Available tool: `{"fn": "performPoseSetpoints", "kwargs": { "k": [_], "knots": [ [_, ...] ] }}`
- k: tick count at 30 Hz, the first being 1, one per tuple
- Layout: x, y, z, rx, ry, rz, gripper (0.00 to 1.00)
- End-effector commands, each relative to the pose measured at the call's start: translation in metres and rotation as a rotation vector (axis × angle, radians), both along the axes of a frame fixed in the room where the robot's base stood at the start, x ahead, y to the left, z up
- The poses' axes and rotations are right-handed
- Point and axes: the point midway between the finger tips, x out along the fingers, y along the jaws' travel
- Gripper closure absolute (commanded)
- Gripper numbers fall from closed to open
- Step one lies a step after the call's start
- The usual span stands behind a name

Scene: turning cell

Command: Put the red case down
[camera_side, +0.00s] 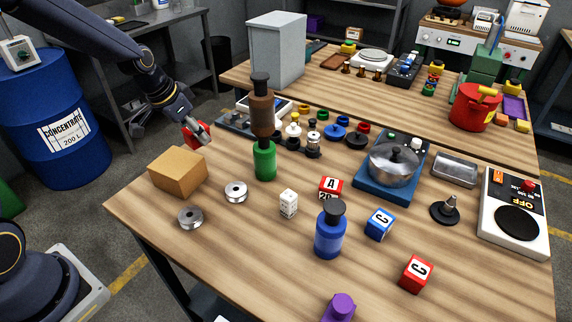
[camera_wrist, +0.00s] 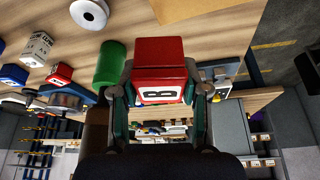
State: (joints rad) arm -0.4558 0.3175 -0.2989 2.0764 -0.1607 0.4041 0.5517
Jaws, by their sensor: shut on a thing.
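My gripper (camera_side: 190,128) is shut on a red case (camera_side: 199,134) at the table's back left edge, above and behind the brown cardboard box. In the wrist view the red case (camera_wrist: 161,62) sits between the two fingers (camera_wrist: 158,92). It is box-shaped, with a white face bearing a dark mark that looks like a B or an 8. In the side view the case is raised, seemingly clear of the wooden table (camera_side: 250,260). The fingers partly hide its sides.
The cardboard box (camera_side: 178,171) is just in front of the gripper. Lettered cubes (camera_side: 415,273) lie right.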

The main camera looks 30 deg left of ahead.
Motion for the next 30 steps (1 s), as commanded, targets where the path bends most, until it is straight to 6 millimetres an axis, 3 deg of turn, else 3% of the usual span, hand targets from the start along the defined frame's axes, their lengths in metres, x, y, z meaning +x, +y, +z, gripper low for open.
{"fn": "performPoseSetpoints", "kwargs": {
  "k": [7,10,18,21,26,30],
  "knots": [
    [-0.037,-0.006,0.006,0.000,0.002,-0.006,0.95],
    [-0.065,-0.002,0.006,0.004,-0.001,0.014,0.95],
    [-0.146,0.014,0.045,0.002,-0.010,0.127,0.95],
    [-0.167,0.016,0.057,0.003,-0.008,0.170,0.95],
    [-0.184,0.020,0.075,0.002,-0.006,0.220,0.95],
    [-0.174,0.025,0.079,-0.001,0.004,0.229,0.95]
  ]
}}
